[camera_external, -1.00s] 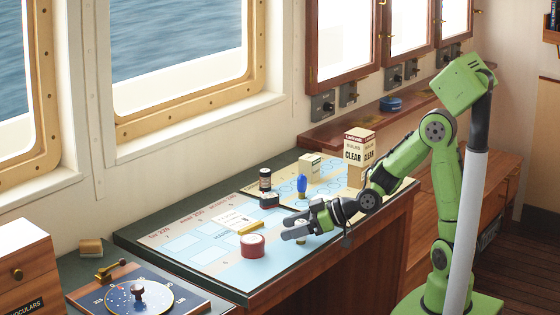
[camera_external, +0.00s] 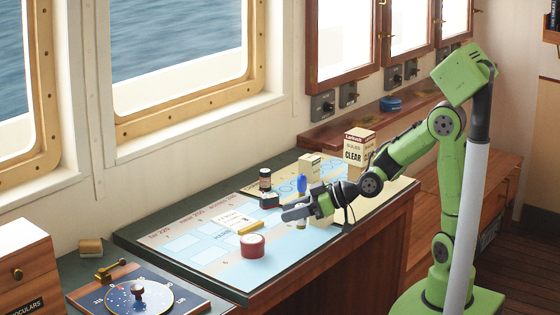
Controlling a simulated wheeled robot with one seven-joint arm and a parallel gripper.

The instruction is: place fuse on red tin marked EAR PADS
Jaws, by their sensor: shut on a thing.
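My gripper (camera_external: 291,213) is above the chart, shut on a small pale thing that I take to be the fuse (camera_external: 301,224). Only its lower end shows below the fingers; the rest is hidden by them. The red tin (camera_external: 252,246) stands upright on the chart, left of and nearer the camera than my gripper, and apart from it. Its pale top is bare, and its marking is too small to read.
A yellow bar (camera_external: 251,228) lies behind the tin. The chart (camera_external: 190,246) left of the tin is clear.

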